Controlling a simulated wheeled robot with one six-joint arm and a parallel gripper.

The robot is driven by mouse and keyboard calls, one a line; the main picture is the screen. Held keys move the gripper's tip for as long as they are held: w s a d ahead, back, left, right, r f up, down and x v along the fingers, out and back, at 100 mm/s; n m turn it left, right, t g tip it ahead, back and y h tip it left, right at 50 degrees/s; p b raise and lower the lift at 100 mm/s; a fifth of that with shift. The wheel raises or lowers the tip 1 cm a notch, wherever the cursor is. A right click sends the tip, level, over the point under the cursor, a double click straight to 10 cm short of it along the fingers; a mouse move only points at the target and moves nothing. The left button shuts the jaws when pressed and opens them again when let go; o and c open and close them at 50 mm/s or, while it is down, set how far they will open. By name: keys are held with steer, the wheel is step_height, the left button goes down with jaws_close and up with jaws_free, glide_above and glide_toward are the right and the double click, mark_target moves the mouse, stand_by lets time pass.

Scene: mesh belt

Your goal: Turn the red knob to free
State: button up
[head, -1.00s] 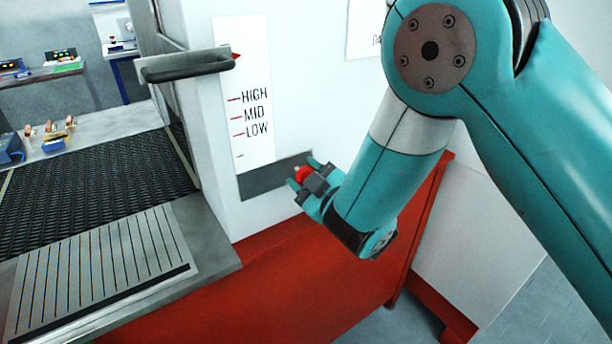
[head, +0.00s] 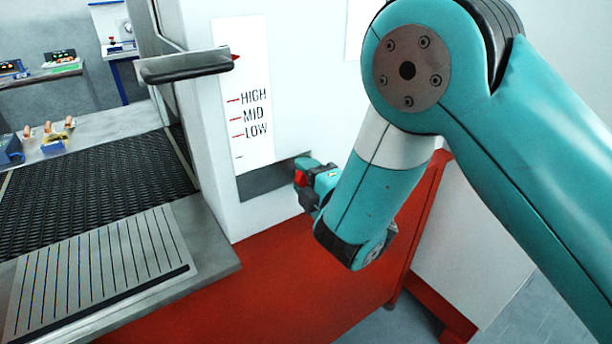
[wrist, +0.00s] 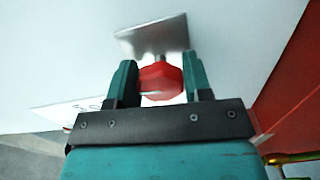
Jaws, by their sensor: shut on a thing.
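The red knob (wrist: 160,80) sits between the two teal fingers of my gripper (wrist: 160,85) in the wrist view. It stands out on a short stem from a metal plate (wrist: 152,36) on the white wall. My gripper is shut on it. In the head view the red knob (head: 300,178) shows only in part, with my gripper (head: 310,180) around it in front of the dark grey plate (head: 265,182). The knob's pointer and any marking for free are not visible.
A grey handle (head: 185,66) sticks out at a white scale (head: 247,110) marked HIGH, MID and LOW. A black mesh belt (head: 95,185) and slotted metal plate (head: 100,265) lie to the left. A red base (head: 270,285) runs below the white housing.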

steer(key=shift+n, duration=0.6)
steer(key=shift+f, duration=0.1)
steer(key=o, duration=0.9)
